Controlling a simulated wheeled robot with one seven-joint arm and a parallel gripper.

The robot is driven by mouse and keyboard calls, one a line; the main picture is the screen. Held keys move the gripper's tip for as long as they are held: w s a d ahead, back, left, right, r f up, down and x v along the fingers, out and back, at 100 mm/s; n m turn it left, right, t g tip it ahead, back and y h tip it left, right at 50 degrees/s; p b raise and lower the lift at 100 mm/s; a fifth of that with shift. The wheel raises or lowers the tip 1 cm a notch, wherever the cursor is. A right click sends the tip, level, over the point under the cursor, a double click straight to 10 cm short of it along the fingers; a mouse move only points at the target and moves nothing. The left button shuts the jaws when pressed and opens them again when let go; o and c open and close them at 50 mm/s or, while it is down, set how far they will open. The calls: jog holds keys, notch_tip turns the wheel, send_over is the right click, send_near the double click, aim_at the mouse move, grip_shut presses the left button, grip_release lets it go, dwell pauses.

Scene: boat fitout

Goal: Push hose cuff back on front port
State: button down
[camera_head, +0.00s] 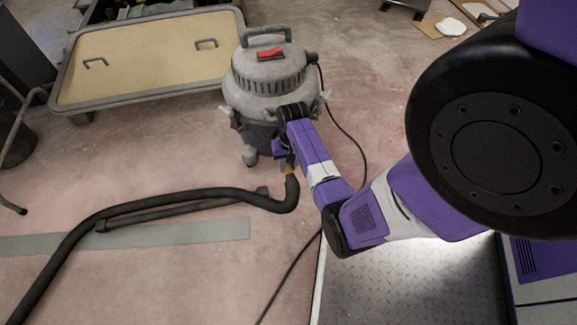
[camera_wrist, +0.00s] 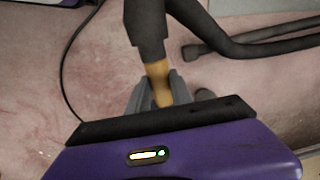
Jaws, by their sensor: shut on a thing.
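A grey shop vacuum (camera_head: 262,80) with a red switch stands upright on the floor. The black hose (camera_head: 170,196) curves along the floor and rises to an orange-yellow cuff (camera_head: 289,169) in front of the vacuum. My gripper (camera_head: 283,155) is at the vacuum's lower front, shut on the cuff. In the wrist view, the cuff (camera_wrist: 158,80) sits between the fingers of my gripper (camera_wrist: 156,97), with the black hose (camera_wrist: 146,25) leading away from it. The front port is hidden behind my arm and gripper, so I cannot tell whether the cuff touches it.
A dark tube (camera_head: 180,207) lies on the floor beside the hose, across a grey floor strip (camera_head: 130,237). A black cord (camera_head: 345,130) runs right of the vacuum. A beige-topped panel with handles (camera_head: 150,62) stands behind left. The floor at left is mostly free.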

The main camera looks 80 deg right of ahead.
jog(key=shift+w+d+r+b, duration=0.1)
jog(key=shift+w+d+b, duration=0.15)
jog(key=shift+d, duration=0.35)
jog(key=shift+w+d+b, duration=0.1)
jog(key=shift+w+d, duration=0.2)
jog(key=shift+d, duration=0.3)
jog(key=c, duration=1.1)
grip_release()
jog(key=shift+o, duration=0.2)
jog(key=shift+s+a, duration=0.1)
jog(key=r+p, duration=0.2)
jog(key=r, duration=0.2)
jog(key=r+p, duration=0.2)
jog(key=r, duration=0.1)
jog(key=shift+s+r, duration=0.2)
jog(key=shift+r, duration=0.15)
